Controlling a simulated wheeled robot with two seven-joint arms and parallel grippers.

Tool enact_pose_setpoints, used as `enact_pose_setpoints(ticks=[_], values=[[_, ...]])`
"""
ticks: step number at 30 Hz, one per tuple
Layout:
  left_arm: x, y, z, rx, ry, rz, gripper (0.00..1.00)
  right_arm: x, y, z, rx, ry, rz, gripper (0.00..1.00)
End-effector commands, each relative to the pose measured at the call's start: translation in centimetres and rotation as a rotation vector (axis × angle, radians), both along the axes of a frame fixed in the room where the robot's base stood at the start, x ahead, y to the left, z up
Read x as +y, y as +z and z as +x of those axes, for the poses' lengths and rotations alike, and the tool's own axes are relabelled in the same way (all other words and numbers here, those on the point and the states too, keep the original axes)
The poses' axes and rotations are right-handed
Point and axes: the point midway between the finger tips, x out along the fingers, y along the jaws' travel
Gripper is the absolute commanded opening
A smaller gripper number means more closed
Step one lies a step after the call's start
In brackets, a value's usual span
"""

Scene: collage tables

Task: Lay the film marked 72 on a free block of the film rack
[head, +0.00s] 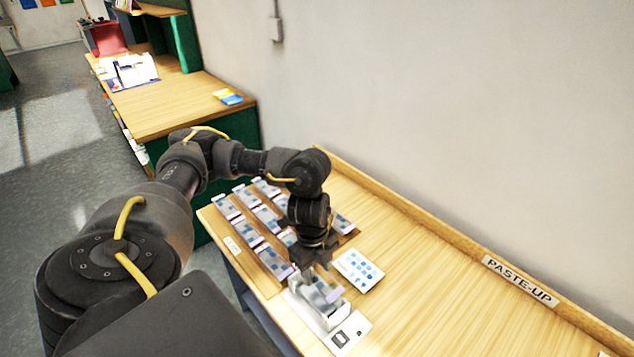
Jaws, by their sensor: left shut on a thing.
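The film rack (262,252) is a wooden stand at the left end of the near table. Rows of pale films with blue-grey patches lie on it, and my arm hides part of its right side. My left gripper (318,277) points down just in front of the rack, over a small light grey holder (331,322). It is shut on a film (331,292), a thin pale piece at the holder. I cannot tell whether the film is clear of the holder. No number is legible, and no free block shows clearly. My right gripper is out of view.
A white card with blue dots (359,270) lies right of the gripper. A white card with a dark mark (347,333) lies by the holder. The table (450,310) is clear to the right, up to a raised back edge with a PASTE-UP label (521,281).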

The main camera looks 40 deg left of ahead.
Motion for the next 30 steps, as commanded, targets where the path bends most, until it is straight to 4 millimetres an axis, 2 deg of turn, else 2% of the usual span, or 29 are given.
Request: enact_pose_setpoints(ticks=[5, 11, 18, 24, 30], values=[[-1.0, 0.4, 0.7, -0.003, 0.031, 0.0, 0.25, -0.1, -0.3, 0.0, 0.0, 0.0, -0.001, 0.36], [-4.8, 2.3, 3.0, -0.009, 0.201, 0.001, 0.25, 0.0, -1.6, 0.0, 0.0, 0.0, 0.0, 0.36], [-8.9, 5.8, 5.2, -0.008, 0.475, 0.002, 0.25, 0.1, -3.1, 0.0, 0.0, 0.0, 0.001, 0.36], [-10.3, 7.8, 6.0, -0.004, 0.643, 0.001, 0.25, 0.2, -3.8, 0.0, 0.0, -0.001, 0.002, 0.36], [-10.7, 8.6, 6.1, 0.0, 0.705, 0.002, 0.25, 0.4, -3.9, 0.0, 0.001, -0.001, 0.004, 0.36]])
